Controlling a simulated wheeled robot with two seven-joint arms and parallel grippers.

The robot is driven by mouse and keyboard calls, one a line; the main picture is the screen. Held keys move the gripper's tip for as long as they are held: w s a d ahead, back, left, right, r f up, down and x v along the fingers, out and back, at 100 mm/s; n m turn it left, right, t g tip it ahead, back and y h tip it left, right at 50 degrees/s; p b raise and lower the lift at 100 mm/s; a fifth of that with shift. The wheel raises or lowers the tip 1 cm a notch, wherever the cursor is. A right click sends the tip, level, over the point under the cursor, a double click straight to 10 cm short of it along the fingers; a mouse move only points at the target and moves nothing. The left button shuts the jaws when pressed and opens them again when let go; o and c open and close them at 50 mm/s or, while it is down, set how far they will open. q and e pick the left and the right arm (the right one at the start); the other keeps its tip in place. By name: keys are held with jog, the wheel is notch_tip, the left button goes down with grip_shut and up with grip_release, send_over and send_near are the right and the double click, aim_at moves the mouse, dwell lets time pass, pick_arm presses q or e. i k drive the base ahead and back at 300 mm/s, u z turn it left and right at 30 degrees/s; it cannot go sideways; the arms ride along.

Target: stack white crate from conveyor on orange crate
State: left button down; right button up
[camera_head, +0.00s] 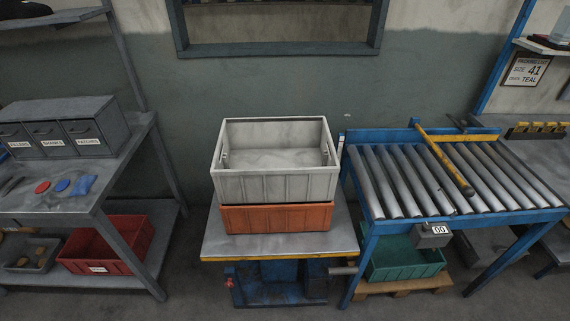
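The white crate (275,184) sits upright on top of the orange crate (278,219) in the head view. It looks empty inside and roughly lined up with the crate below. The orange crate stands on a grey lift table (227,247) with a yellow front edge. The roller conveyor (400,185) with its blue frame stands just right of the crates, and no crate is on its rollers. Neither of my grippers shows in this view.
A yellow bar (445,160) lies across the conveyor. A green crate (404,262) is on a pallet below it. A workbench (75,200) with drawers stands at left, with a red crate (105,246) underneath. Free floor lies between bench and lift table.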

aim_at(287, 159)
jog(key=z, duration=3.7)
jog(key=k, duration=2.15)
jog(key=u, duration=1.35)
